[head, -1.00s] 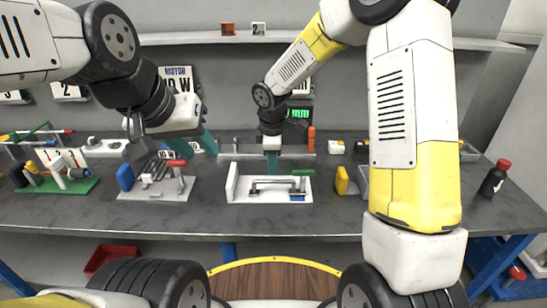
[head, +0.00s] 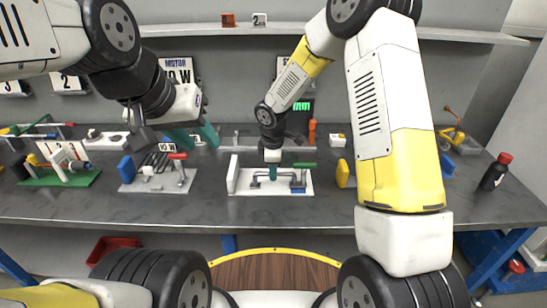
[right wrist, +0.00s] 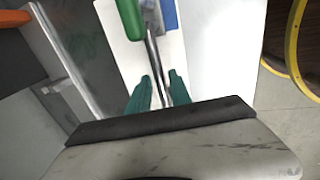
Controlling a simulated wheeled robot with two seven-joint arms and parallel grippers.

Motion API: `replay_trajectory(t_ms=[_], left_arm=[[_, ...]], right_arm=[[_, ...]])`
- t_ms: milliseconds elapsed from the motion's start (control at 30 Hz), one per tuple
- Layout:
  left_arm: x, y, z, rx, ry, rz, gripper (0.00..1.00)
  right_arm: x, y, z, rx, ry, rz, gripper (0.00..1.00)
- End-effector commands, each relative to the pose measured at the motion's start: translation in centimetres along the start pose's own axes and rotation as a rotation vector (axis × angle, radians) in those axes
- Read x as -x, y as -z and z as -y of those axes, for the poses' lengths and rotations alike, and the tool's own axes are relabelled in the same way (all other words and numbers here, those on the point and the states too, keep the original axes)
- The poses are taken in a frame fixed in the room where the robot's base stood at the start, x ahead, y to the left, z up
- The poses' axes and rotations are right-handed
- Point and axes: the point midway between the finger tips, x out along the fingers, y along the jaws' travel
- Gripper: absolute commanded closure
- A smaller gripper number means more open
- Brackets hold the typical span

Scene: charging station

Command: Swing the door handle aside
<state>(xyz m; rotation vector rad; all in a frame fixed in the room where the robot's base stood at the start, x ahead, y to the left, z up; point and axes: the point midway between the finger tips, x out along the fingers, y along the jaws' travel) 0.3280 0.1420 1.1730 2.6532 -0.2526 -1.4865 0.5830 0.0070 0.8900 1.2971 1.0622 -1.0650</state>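A white panel (head: 234,182) on the bench carries a grey metal bar handle (head: 262,182) with a green grip (head: 304,165) and a small blue part (head: 298,190) at its right end. My right gripper (head: 272,174) is low over the panel, at the bar. In the right wrist view its teal fingertips (right wrist: 160,85) stand apart, one on each side of the metal bar (right wrist: 153,60); some gap shows, and contact cannot be told. The green grip (right wrist: 131,18) is ahead of the fingers there. My left gripper (head: 195,137) is open and empty above the bench, left of the panel.
A grey plate (head: 160,185) with a blue block and red-tipped clamp is left of the panel. A green board (head: 75,181) with parts is farther left. A yellow block (head: 342,174) is right of the panel. A dark red-capped bottle (head: 495,172) stands at the right.

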Motion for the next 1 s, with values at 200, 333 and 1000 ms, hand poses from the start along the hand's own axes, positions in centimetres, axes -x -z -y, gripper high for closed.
replay_trajectory(t_ms=[200, 333, 1000], left_arm=[[0.00, 0.00, 0.00, 0.000, 0.000, 0.000, 0.64], [0.00, 0.00, 0.00, 0.000, 0.000, 0.000, 0.64], [0.00, 0.00, 0.00, 0.000, 0.000, 0.000, 0.64]], right_arm=[[0.02, 0.01, 0.00, 0.000, 0.000, 0.000, 1.00], [0.03, 0.01, 0.00, 0.000, 0.000, 0.000, 1.00], [0.05, 0.02, -0.02, 0.000, -0.001, 0.000, 1.00]])
